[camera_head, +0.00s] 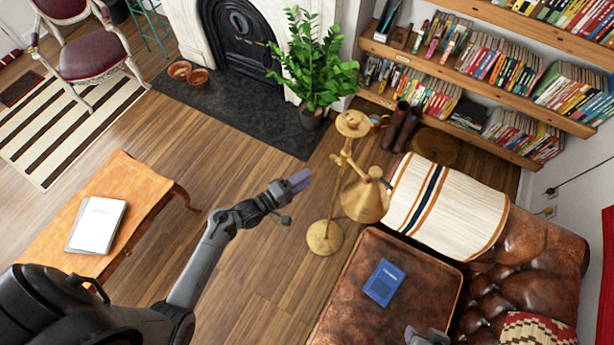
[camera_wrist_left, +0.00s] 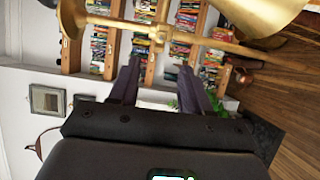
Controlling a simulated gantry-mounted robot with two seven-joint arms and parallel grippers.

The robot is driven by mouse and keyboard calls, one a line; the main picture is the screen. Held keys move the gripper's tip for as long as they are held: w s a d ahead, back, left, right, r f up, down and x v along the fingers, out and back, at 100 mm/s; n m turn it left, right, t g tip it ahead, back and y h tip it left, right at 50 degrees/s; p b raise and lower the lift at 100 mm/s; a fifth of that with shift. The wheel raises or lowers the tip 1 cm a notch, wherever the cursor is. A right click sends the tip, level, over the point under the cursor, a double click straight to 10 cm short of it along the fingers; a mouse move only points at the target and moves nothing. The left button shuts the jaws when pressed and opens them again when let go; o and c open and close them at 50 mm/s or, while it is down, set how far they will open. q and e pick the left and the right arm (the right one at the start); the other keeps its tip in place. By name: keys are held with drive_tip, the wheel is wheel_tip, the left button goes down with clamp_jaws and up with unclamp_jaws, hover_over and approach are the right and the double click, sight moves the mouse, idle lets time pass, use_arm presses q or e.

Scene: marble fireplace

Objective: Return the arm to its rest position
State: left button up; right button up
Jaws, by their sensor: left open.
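My left arm (camera_head: 205,262) comes in from the lower left and stretches over the wood floor. My left gripper (camera_head: 299,181) is at its end, near the middle of the head view, just left of the brass floor lamp (camera_head: 366,198). In the left wrist view the gripper's two dark fingers (camera_wrist_left: 157,82) stand apart with nothing between them. The brass lamp (camera_wrist_left: 265,15) looms close across the top of that view. A small grey part (camera_head: 427,337) at the bottom edge of the head view looks like the tip of my right gripper; its fingers cannot be made out.
A brown leather ottoman (camera_head: 345,305) with a blue book (camera_head: 383,283) lies at lower right, beside the leather sofa (camera_head: 535,262). A wooden table (camera_head: 150,182) with a white book (camera_head: 97,225) stands left. A potted plant (camera_head: 312,65) is behind.

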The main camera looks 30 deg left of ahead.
idle(0.3)
use_arm(q)
drive_tip(key=s+d+r+m+g+y+p, duration=0.1)
drive_tip(key=s+d+m+g, duration=0.2)
drive_tip(key=s, duration=0.2)
drive_tip(key=s+d+r+m+g+y, duration=0.1)
drive_tip(key=s+d+r+m+g, duration=0.1)
drive_tip(key=s+m, duration=0.25)
drive_tip(key=s+a+r+m+g+y, duration=0.1)
drive_tip(key=s+r+m+g+y, duration=0.1)
drive_tip(key=s, duration=0.4)
drive_tip(key=s+a+r+m+g+y, duration=0.2)
drive_tip(key=s+r+m+g, duration=0.2)
drive_tip(key=s+m+g, duration=0.2)
drive_tip(key=shift+s+a+r+y+p, duration=0.2)
drive_tip(key=shift+a+r+y+p, duration=0.1)
drive_tip(key=shift+y, duration=0.1)
